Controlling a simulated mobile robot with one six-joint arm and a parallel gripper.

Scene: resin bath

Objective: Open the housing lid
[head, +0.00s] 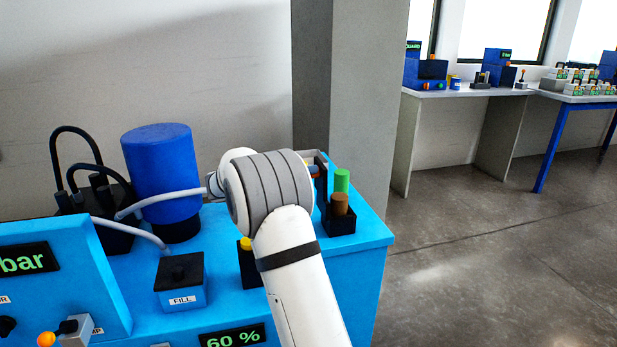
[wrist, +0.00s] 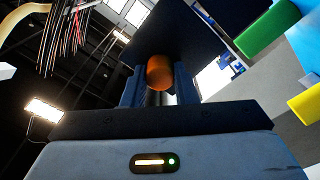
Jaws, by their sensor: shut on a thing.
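In the wrist view my gripper (wrist: 158,88) is shut on an orange knob (wrist: 159,71), with one finger on each side of it. A dark flat panel (wrist: 185,35) lies just beyond the knob and looks like the housing lid. I cannot tell how far it is open or where its hinge is.
A blue cylinder (head: 160,165) with hoses stands left of my arm. A FILL box (head: 180,280) sits in front of it. Green (head: 342,181) and brown (head: 340,204) cylinders stand in a black holder (head: 341,222) close right of my arm. The floor at right is clear.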

